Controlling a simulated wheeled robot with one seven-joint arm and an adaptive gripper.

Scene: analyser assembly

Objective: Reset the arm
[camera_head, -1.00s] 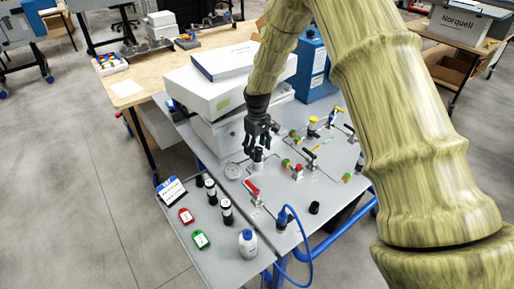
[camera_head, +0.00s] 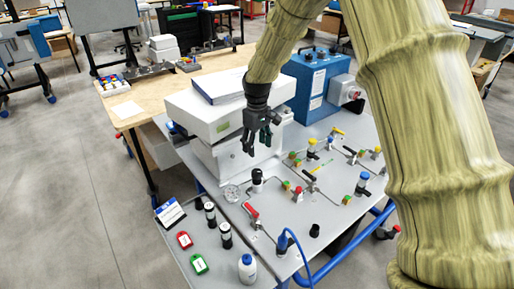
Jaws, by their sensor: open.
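My gripper (camera_head: 257,144) points downward, open and empty. It hangs above the grey analyser table (camera_head: 285,221), in front of the white stacked boxes (camera_head: 205,118). A black-topped cylinder (camera_head: 257,181) stands on the table below the fingers, apart from them. My arm comes in from the right and bends over at the top of the view.
Valves with a red handle (camera_head: 251,211) and a blue top (camera_head: 363,182) stand on the table. A blue box (camera_head: 318,82) stands behind.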

